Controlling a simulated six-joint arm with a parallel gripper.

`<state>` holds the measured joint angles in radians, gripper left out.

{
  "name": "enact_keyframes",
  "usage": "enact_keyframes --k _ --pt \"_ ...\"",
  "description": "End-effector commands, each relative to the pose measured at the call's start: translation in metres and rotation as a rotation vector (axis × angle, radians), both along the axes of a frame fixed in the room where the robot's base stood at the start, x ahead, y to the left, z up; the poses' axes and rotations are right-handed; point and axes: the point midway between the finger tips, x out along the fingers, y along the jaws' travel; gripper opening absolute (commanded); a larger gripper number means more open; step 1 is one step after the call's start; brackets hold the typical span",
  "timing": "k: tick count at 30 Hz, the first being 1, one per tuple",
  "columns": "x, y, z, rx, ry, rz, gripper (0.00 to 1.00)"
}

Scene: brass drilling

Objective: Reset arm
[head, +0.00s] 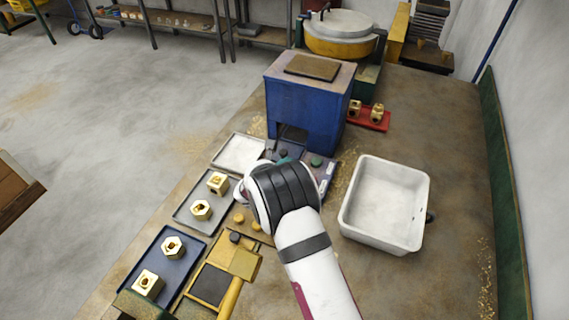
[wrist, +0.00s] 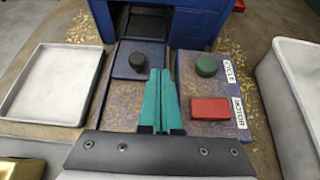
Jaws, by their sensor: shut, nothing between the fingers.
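My gripper (wrist: 160,102) shows in the wrist view with its two teal fingers together and nothing between them. It points at the front of the blue machine (head: 308,100), near a dark round knob (wrist: 137,61). To the right of the fingers is a panel with a green button (wrist: 206,65) labelled CYCLE and a red button (wrist: 211,108) labelled MOTOR. In the head view my white and black arm reaches up from the bottom and hides most of the fingers and part of the panel.
An empty grey tray (head: 226,163) lies left of the machine. Brass parts sit on a grey tray (head: 184,216) and a blue tray (head: 141,262). A white bin (head: 384,205) stands empty at the right. A red tray (head: 380,124) holds brass parts behind it. The table's right side is clear.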

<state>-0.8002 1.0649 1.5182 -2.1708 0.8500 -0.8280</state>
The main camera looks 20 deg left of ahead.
Motion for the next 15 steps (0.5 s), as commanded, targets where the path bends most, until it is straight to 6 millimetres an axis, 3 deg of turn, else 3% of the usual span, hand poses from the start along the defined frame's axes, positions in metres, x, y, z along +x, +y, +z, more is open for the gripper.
enact_keyframes --k 4,10,11,13,14,15 --pt "-0.014 0.000 0.008 0.001 0.000 -0.001 0.00" --pt "-0.013 -0.010 0.017 0.024 -0.001 -0.043 0.00" --pt "-0.010 -0.020 0.024 0.048 -0.003 -0.086 0.00" --pt "-0.004 -0.061 0.052 0.148 -0.007 -0.261 0.00" --pt "-0.003 -0.086 0.067 0.209 -0.012 -0.366 0.00" --pt "-0.006 -0.123 0.087 0.302 -0.019 -0.525 0.00"
